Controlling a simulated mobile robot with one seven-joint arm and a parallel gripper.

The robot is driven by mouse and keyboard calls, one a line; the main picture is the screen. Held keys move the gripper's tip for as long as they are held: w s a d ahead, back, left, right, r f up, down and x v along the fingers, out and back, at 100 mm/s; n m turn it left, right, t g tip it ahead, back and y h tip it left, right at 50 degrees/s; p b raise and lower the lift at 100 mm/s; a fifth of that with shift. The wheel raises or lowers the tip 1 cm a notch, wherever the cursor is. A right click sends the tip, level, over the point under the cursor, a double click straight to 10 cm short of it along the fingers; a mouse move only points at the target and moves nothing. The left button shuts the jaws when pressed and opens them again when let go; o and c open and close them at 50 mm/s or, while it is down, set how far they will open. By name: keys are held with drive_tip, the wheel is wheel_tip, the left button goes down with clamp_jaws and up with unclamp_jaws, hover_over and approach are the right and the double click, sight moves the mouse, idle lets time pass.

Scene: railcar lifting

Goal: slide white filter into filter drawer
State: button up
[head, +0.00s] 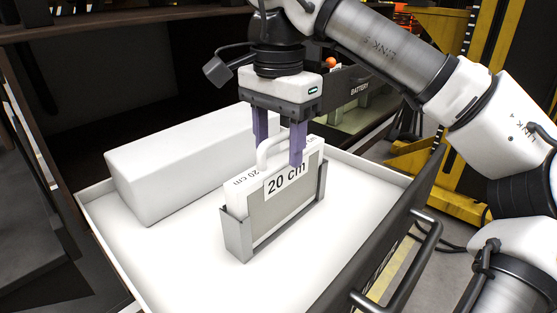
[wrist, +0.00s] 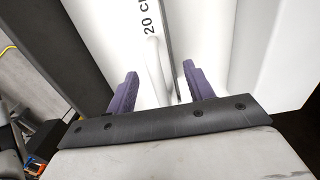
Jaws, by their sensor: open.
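The white filter (head: 240,187), with "20 cm" labels and a white loop handle (head: 268,148), stands upright in a grey metal holder (head: 237,238) inside the open white drawer (head: 110,242). My gripper (head: 279,152) points down over the filter, its purple fingers apart on either side of the handle. In the wrist view the fingers (wrist: 160,90) are spread with the handle (wrist: 154,65) between them. I cannot tell whether a finger touches the filter. The filter's lower part is hidden by the holder.
A long white block (head: 180,165) lies in the drawer behind and left of the filter. The drawer's dark front with a black bar handle (head: 412,260) is at the right. A compartment labelled BATTERY (head: 359,88) is behind. The drawer floor in front of the holder is clear.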

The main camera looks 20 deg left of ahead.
wheel_tip(320, 180, up, 8)
drive_tip(key=p, duration=0.3)
drive_tip(key=shift+f, duration=0.15)
drive_tip(key=shift+r+p, duration=1)
drive_tip(key=shift+p, duration=0.1)
drive_tip(key=shift+f, duration=0.1)
